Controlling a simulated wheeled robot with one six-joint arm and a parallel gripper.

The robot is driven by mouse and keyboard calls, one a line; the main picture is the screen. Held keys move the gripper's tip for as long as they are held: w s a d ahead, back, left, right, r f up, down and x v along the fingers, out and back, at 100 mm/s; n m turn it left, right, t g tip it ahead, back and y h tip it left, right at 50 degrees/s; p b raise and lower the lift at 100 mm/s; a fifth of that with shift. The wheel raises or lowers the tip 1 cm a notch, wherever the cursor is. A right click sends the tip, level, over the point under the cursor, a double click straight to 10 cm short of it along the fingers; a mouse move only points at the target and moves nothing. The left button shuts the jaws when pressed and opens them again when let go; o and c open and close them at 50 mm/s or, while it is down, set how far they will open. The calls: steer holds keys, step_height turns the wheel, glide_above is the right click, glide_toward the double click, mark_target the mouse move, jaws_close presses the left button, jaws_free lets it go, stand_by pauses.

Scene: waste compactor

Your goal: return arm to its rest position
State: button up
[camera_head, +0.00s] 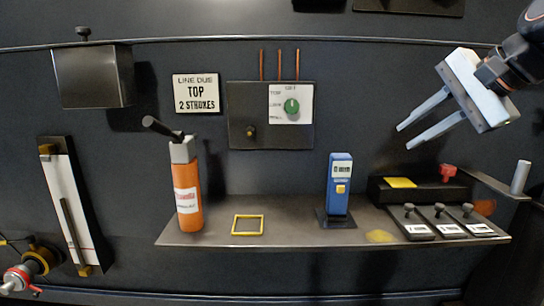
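My gripper (418,136) is in the upper right of the head view, on the end of my dark arm. Its two pale fingers point down and to the left and stand apart. Nothing is between them. It is in the air in front of the dark wall, above the right part of the shelf, and touches nothing that I can see. Most of my arm is cut off by the right edge of the picture.
The shelf (285,215) holds an orange bottle (188,205), a yellow frame (248,225), a blue device (340,185) and a black block (440,190) with several knobbed plates before it. A green-knob panel (271,115) and a grey box (92,77) are on the wall.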

steer(key=s+f+n+g+h, duration=0.1)
steer(key=s+f+n, duration=0.3)
steer(key=f, duration=0.8)
steer(key=s+d+f+n+g+h, duration=0.1)
steer(key=s+f+n, duration=0.3)
steer(key=f, duration=0.8)
steer(key=s+f+n+g+h, duration=0.1)
steer(key=s+f+n, duration=0.3)
steer(key=f, duration=0.8)
steer(key=shift+s+d+f+n+g+h, duration=0.2)
steer(key=shift+s+f+n+g+h, duration=0.15)
steer(key=shift+s+h, duration=0.35)
